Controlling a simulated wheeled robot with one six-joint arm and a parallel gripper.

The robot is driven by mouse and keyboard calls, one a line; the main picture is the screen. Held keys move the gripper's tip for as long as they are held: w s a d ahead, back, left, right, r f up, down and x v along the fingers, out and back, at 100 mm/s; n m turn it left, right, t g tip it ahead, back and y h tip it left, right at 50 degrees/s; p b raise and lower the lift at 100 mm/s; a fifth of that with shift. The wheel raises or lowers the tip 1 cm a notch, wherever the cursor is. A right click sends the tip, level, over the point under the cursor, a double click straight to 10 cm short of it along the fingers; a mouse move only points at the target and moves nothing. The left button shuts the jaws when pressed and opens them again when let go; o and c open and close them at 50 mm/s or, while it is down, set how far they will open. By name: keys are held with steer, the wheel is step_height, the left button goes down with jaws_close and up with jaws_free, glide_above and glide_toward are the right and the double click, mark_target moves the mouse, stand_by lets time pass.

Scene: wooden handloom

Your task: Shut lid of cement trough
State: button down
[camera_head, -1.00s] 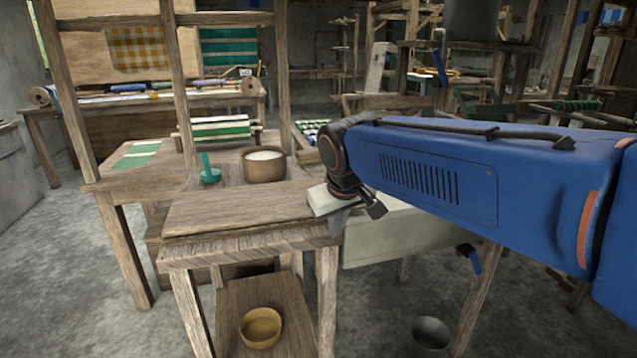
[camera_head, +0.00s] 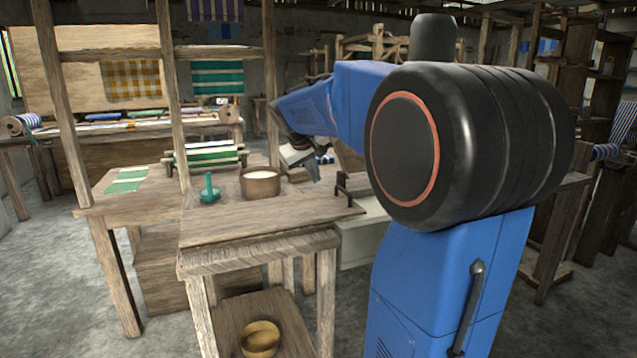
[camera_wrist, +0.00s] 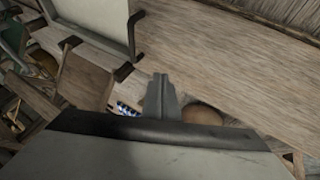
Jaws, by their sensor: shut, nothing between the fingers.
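The pale grey trough (camera_head: 362,232) stands against the right side of the wooden table (camera_head: 250,222), largely hidden behind my arm. In the wrist view a pale panel with a raised rim (camera_wrist: 100,18) lies at top left, beside the wooden boards; it looks like part of the trough. I cannot clearly make out the lid or its angle. My gripper (camera_head: 312,170) is above the table's far right part, shut and empty. Its fingers (camera_wrist: 160,95) show over the wood in the wrist view, apart from the pale panel.
On the table stand a brown pot with white contents (camera_head: 261,183) and a green tool (camera_head: 209,190). A dark bracket (camera_head: 343,188) rises at the table's right edge. A yellow bowl (camera_head: 260,338) sits on the lower shelf. Wooden posts stand at left.

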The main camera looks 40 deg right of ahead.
glide_toward(333, 195)
steer(key=f, duration=0.1)
steer(key=w+a+f, duration=0.1)
steer(key=a+f, duration=0.1)
steer(key=f, duration=0.1)
steer(key=shift+w, duration=0.4)
steer(key=d, duration=0.3)
steer(key=shift+s, duration=0.1)
steer(key=shift+d, duration=0.5)
steer(key=shift+s+d, duration=0.1)
steer(key=s+d, duration=0.4)
steer(key=d, duration=0.9)
steer(key=s+d, duration=0.5)
steer(key=d, duration=0.9)
steer(key=s+d, duration=0.4)
steer(key=d, duration=1)
steer(key=shift+s, duration=0.15)
steer(key=shift+r, duration=0.15)
steer(key=shift+a, duration=0.1)
